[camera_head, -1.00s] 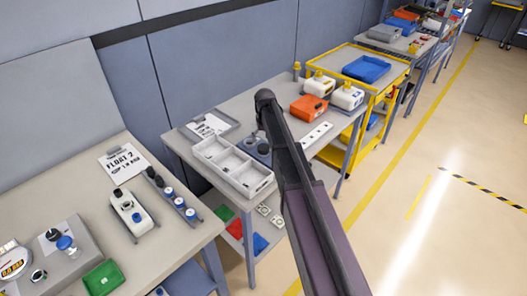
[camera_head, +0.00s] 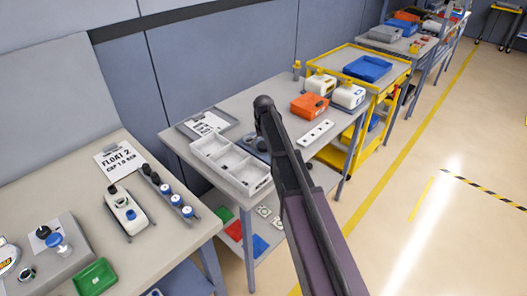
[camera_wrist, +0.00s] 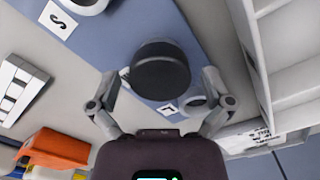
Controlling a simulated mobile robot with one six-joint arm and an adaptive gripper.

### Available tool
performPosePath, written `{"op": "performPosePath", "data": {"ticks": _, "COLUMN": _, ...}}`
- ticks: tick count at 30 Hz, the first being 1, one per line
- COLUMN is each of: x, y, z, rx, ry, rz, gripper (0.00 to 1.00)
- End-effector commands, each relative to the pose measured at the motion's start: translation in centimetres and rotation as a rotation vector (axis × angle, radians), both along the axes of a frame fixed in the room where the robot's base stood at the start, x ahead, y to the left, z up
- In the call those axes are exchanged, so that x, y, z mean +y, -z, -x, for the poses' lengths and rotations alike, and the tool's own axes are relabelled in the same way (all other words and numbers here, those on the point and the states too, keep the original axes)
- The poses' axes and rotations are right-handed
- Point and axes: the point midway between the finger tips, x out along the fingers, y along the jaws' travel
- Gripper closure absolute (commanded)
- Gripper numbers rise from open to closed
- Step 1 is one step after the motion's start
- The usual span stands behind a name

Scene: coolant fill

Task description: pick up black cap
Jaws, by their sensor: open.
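The black cap (camera_wrist: 161,72) shows in the wrist view as a round dark disc over a blue mat (camera_wrist: 203,55). My gripper (camera_wrist: 160,78) is open, with one finger on each side of the cap. Gaps show between the fingers and the cap, so the cap is not gripped. In the head view my arm hides the gripper, and I cannot surely pick out the cap there.
A white divided tray (camera_head: 231,169) stands beside the mat and also shows in the wrist view (camera_wrist: 282,50). An orange bin (camera_head: 309,105) and a white strip with holes (camera_head: 316,133) are on the same table. Labels "S" (camera_wrist: 58,20) and "L" (camera_wrist: 167,108) lie near the cap.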

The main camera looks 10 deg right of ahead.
Motion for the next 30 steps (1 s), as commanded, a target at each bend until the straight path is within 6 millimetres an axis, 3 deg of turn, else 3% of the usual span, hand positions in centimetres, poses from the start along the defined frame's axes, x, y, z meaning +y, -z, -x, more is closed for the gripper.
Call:
{"op": "performPosePath", "data": {"ticks": 22, "x": -0.02, "y": 0.53, "z": 0.0, "rx": 0.0, "ry": 0.0, "rz": 0.0, "gripper": 0.0}}
{"op": "performPosePath", "data": {"ticks": 27, "x": -0.02, "y": 0.53, "z": 0.0, "rx": 0.0, "ry": 0.0, "rz": 0.0, "gripper": 0.51}}
{"op": "performPosePath", "data": {"ticks": 28, "x": -0.02, "y": 0.53, "z": 0.0, "rx": 0.0, "ry": 0.0, "rz": 0.0, "gripper": 0.58}}
{"op": "performPosePath", "data": {"ticks": 30, "x": -0.02, "y": 0.53, "z": 0.0, "rx": 0.0, "ry": 0.0, "rz": 0.0, "gripper": 0.58}}
